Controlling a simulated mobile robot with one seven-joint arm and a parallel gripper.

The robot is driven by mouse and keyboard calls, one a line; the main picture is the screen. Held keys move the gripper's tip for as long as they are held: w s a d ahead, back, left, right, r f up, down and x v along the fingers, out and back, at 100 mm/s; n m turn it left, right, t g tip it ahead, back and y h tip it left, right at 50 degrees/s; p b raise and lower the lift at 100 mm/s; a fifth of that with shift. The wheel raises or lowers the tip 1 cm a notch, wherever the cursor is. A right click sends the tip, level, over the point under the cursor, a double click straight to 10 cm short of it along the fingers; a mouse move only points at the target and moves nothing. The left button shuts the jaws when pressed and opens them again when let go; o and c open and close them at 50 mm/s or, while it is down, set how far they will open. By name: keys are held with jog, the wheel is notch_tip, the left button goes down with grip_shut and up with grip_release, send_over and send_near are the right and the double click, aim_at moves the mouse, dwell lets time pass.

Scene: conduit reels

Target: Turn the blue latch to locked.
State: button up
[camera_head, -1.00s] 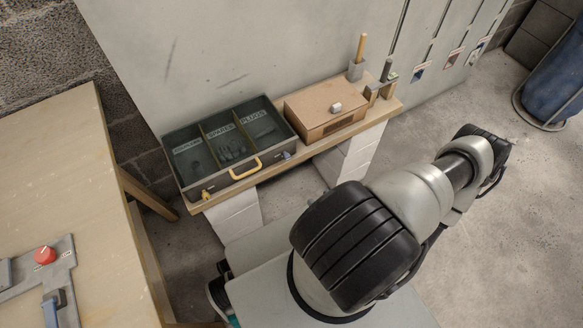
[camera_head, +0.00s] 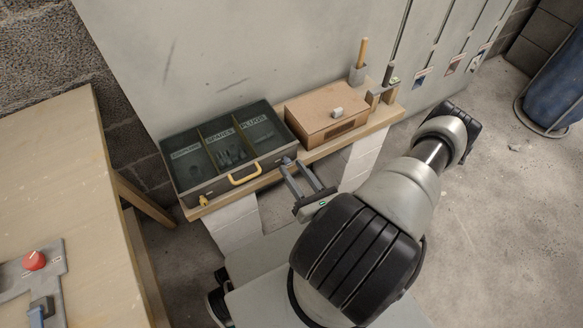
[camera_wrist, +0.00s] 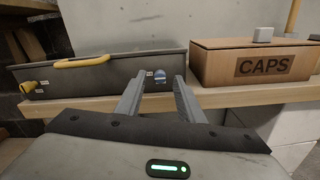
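The blue latch (camera_wrist: 160,77) is a small rounded blue piece on the front wall of an open dark grey metal box (camera_wrist: 100,78), toward its right end. A small pale label sits beside it. My gripper (camera_wrist: 160,82) is open and empty, its two grey fingers pointing at the box front. In the wrist view the latch shows between the fingertips; I cannot tell whether they touch it. In the head view my gripper (camera_head: 293,167) is at the right front corner of the box (camera_head: 213,192) and hides most of the latch.
The box has a yellow handle (camera_head: 244,175) and a yellow piece (camera_head: 203,201) at its left front. A cardboard CAPS box (camera_head: 325,112) stands to the right on the wooden shelf (camera_head: 357,128). A workbench (camera_head: 60,180) with a red knob (camera_head: 34,260) is at left.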

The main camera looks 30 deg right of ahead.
jog(key=shift+w, duration=1)
jog(key=shift+c, duration=0.3)
grip_shut()
